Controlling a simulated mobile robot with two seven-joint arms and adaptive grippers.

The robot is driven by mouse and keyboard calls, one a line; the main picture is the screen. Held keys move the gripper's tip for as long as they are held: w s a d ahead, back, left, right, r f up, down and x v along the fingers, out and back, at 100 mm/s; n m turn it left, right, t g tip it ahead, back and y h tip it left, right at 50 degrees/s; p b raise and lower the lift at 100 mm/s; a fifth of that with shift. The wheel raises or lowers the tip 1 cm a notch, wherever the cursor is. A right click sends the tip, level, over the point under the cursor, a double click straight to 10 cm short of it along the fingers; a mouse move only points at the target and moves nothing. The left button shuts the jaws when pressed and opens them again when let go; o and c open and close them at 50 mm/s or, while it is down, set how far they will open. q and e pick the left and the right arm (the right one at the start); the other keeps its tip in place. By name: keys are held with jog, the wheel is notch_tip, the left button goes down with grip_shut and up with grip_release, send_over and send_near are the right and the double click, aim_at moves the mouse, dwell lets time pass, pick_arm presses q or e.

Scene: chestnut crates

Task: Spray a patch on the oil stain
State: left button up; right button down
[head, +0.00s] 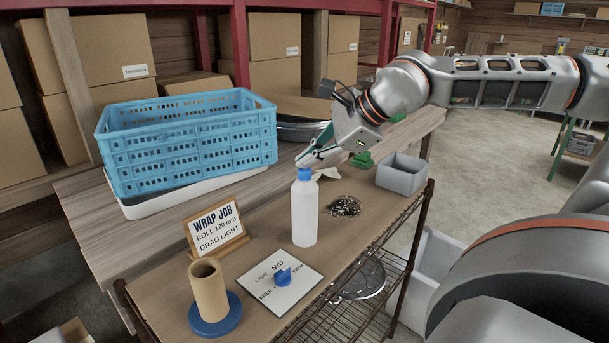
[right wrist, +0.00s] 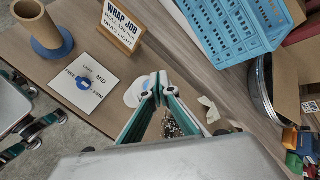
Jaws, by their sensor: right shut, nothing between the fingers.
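A white bottle (head: 304,212) with a blue cap stands upright on the brown bench; in the right wrist view it shows partly as a pale shape (right wrist: 133,95) behind the fingers. A dark speckled patch (head: 343,206) lies on the bench right of the bottle; in the right wrist view it is partly hidden behind the fingers (right wrist: 170,128). My right gripper (head: 302,160) is shut and empty, its tips just above or behind the bottle cap; contact is unclear. My left gripper (right wrist: 32,132) shows only at the left edge of the right wrist view, its jaw state unclear.
A blue crate (head: 190,140) on a white tray stands back left. A WRAP JOB sign (head: 216,232), a cardboard tube on a blue base (head: 210,290) and a dial card (head: 280,276) stand in front.

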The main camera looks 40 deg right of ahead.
aim_at(308, 170)
pick_arm(q)
jog(key=shift+s+f, duration=0.1)
jog(key=shift+f, duration=0.15)
pick_arm(e)
jog(key=shift+f, duration=0.2)
jog(key=shift+r, duration=0.1)
pick_arm(q)
jog(key=shift+w+r, duration=0.2)
jog(key=shift+r, duration=0.3)
pick_arm(e)
jog(key=shift+r, duration=0.9)
jog(key=shift+r+p, duration=0.6)
jog(key=shift+r, duration=0.35)
pick_arm(q)
jog(key=r+p, duration=0.1)
jog(key=r, duration=0.1)
jog(key=w+r+p, duration=0.1)
jog(key=r, duration=0.1)
jog(key=shift+w, duration=0.1)
pick_arm(e)
notch_tip(308, 170, up, 4)
jog(key=shift+r, duration=0.1)
pick_arm(q)
jog(key=shift+f, duration=0.15)
